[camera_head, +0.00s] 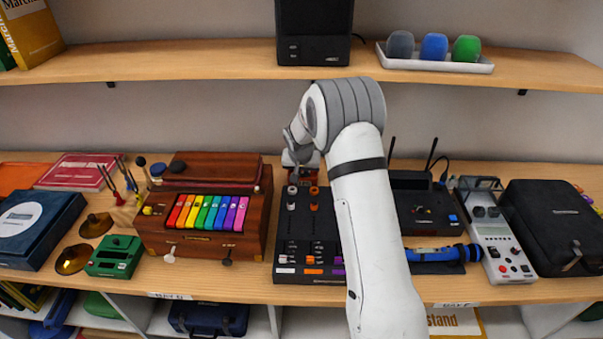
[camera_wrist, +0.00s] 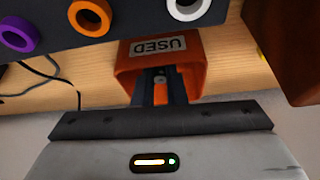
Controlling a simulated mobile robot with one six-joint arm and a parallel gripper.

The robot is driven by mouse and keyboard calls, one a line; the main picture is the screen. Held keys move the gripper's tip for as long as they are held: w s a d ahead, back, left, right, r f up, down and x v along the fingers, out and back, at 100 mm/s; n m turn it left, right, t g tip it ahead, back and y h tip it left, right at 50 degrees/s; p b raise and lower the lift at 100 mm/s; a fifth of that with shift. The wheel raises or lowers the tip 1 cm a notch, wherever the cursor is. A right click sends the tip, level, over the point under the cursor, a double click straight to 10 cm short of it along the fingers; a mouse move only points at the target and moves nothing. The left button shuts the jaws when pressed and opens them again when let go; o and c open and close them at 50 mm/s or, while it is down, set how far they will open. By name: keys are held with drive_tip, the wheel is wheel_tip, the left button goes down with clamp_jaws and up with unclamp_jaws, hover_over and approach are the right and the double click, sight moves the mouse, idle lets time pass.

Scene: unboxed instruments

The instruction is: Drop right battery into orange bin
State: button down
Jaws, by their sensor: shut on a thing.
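The orange bin (camera_wrist: 190,66) with a "USED" label is in the wrist view, just past my fingertips. In the head view its reddish-orange body (camera_head: 312,157) shows partly behind my gripper (camera_head: 297,170), at the back of a black panel. In the wrist view my gripper (camera_wrist: 160,80) has its two dark fingers close together, shut on a small battery (camera_wrist: 160,86) with grey and orange parts. The fingertips and battery overlap the bin's opening in this view. How deep they are is hard to tell. The battery is hidden in the head view.
The black panel (camera_head: 300,255) with knobs and coloured rings stands in front of the bin. A wooden box with rainbow keys (camera_head: 212,212) is left, a black router (camera_head: 420,207) right. The upper shelf (camera_head: 190,62) runs above.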

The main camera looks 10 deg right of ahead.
drive_tip(key=shift+f, duration=0.25)
drive_tip(key=c, duration=1.5)
unclamp_jaws()
drive_tip(key=shift+r, duration=0.1)
